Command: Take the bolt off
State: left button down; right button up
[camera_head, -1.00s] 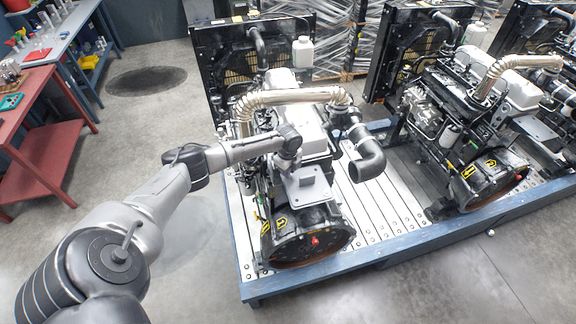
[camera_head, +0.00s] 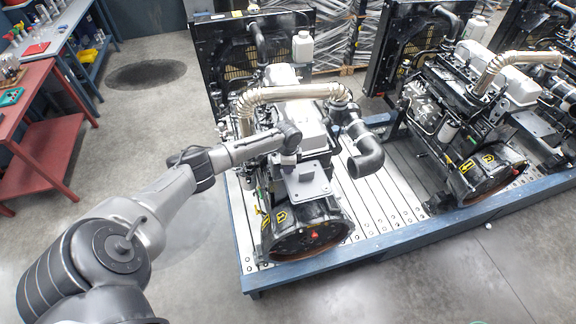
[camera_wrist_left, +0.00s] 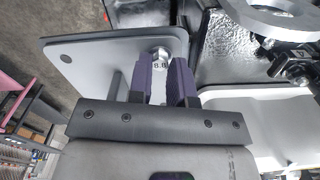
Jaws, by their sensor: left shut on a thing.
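My left gripper (camera_wrist_left: 166,85) has purple fingers, one on each side of a small silver bolt (camera_wrist_left: 159,58) whose head is marked 8.8. It is shut on the bolt. In the head view my left arm reaches in to the nearest engine (camera_head: 297,115), and the left gripper (camera_head: 287,160) is at the plate's (camera_head: 307,182) far edge, small and partly hidden. The bolt cannot be made out there. My right gripper is not in view.
The engine stands on a slatted pallet with a blue frame (camera_head: 400,232). A curved metal pipe (camera_head: 290,93) and a black elbow hose (camera_head: 368,160) are close to the gripper. A second engine (camera_head: 470,100) stands to the right. A red table (camera_head: 40,150) is at left, with open floor between.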

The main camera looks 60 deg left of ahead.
pick_arm(q)
notch_tip(320, 180, up, 8)
jog(key=shift+r, duration=0.2)
dwell(1.0)
dwell(0.3)
